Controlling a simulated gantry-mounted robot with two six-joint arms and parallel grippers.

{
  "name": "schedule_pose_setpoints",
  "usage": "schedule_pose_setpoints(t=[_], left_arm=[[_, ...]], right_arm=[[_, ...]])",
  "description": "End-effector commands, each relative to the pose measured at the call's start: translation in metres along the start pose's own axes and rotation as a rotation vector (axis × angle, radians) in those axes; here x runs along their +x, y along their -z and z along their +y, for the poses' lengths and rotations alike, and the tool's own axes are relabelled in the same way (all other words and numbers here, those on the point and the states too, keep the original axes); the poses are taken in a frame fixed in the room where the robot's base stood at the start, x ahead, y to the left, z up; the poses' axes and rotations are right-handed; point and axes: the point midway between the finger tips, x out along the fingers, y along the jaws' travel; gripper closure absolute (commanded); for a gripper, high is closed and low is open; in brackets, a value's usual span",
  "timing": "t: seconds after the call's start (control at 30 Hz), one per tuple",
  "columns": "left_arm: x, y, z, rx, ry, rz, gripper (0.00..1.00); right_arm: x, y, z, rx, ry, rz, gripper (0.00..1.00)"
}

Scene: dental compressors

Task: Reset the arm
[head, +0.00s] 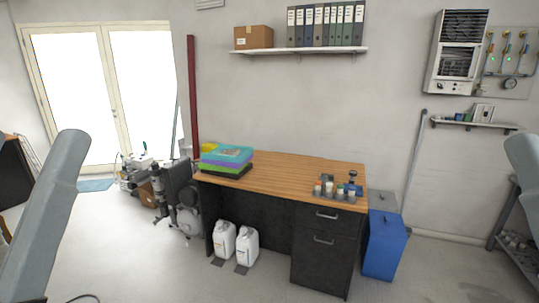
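Parts of my two arms show at the picture's sides. A grey link of my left arm (48,215) rises from the lower left. A smaller grey part of my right arm (525,160) shows at the right edge. Neither gripper is in the head view, so what they hold cannot be seen. Both visible links are apart from the desk.
A wooden-topped desk (285,173) holds coloured trays (226,157) and small bottles (338,190). White jugs (224,240) and a blue bin (385,245) stand on the floor. Compressor equipment (180,195) stands left of the desk. A shelf (300,50) hangs above. The front floor is mostly clear.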

Motion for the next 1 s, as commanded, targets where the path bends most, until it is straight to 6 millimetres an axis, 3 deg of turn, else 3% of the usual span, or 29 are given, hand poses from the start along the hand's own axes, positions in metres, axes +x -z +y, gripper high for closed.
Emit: schedule_pose_setpoints(t=[0.03, 0.5, 0.6, 0.7, 0.87, 0.93, 1.0], left_arm=[[0.031, 0.028, 0.000, -0.001, 0.000, -0.001, 0.11], [0.193, 0.175, -0.002, -0.002, 0.002, -0.002, 0.11], [0.216, 0.197, -0.002, -0.002, 0.002, -0.002, 0.11], [0.228, 0.208, -0.002, -0.002, 0.002, -0.002, 0.11], [0.230, 0.209, -0.002, -0.002, 0.002, -0.002, 0.11], [0.228, 0.208, -0.002, -0.002, 0.002, -0.002, 0.00], [0.228, 0.208, -0.002, -0.002, 0.002, -0.002, 0.00]], right_arm=[[0.031, 0.029, 0.000, 0.000, 0.000, 0.000, 0.50], [0.192, 0.176, 0.001, 0.000, 0.000, -0.001, 0.50], [0.216, 0.198, 0.001, 0.000, 0.000, -0.001, 0.50], [0.228, 0.209, 0.001, 0.000, 0.000, -0.002, 0.50], [0.229, 0.210, 0.001, 0.000, 0.000, -0.002, 0.50], [0.228, 0.208, 0.001, 0.000, 0.000, -0.002, 0.50], [0.227, 0.208, 0.001, 0.000, 0.000, -0.003, 0.50]])
